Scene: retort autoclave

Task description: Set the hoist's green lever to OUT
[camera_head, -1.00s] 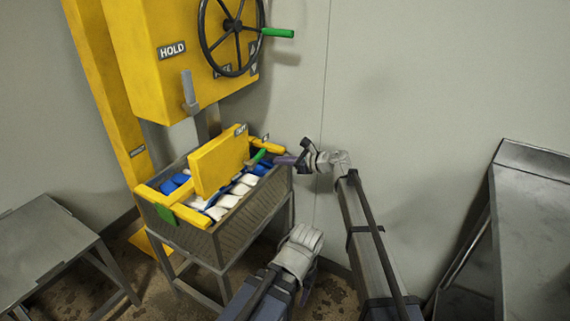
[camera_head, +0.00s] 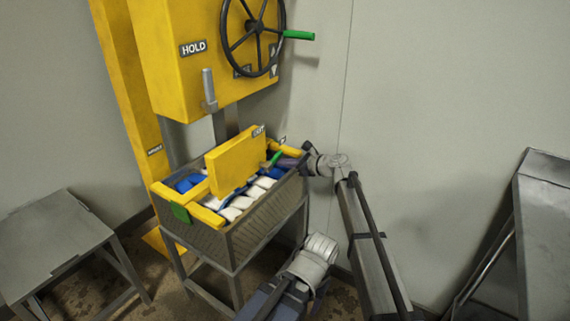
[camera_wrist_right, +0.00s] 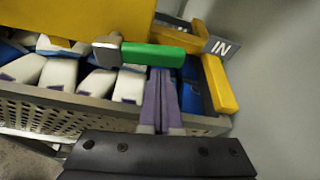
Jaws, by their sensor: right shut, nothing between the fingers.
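The green lever (camera_head: 273,159) sits on the yellow hoist plate (camera_head: 235,165) above the basket. In the right wrist view the lever (camera_wrist_right: 153,55) lies nearly level, its grey pivot at the left and its free end pointing right toward the IN label (camera_wrist_right: 220,47). The OUT label (camera_head: 258,131) is on the plate's upper corner in the head view. My right gripper (camera_head: 284,163) is shut and empty, with its purple fingers (camera_wrist_right: 161,88) right at the lever's near side. I cannot tell whether they touch it. My left gripper is not seen.
The mesh basket (camera_head: 250,228) holds white and blue packs and stands on a metal frame. A yellow housing with a black wheel (camera_head: 252,37) and a HOLD label rises behind. A grey table (camera_head: 45,240) is at left, a metal bench (camera_head: 545,230) at right.

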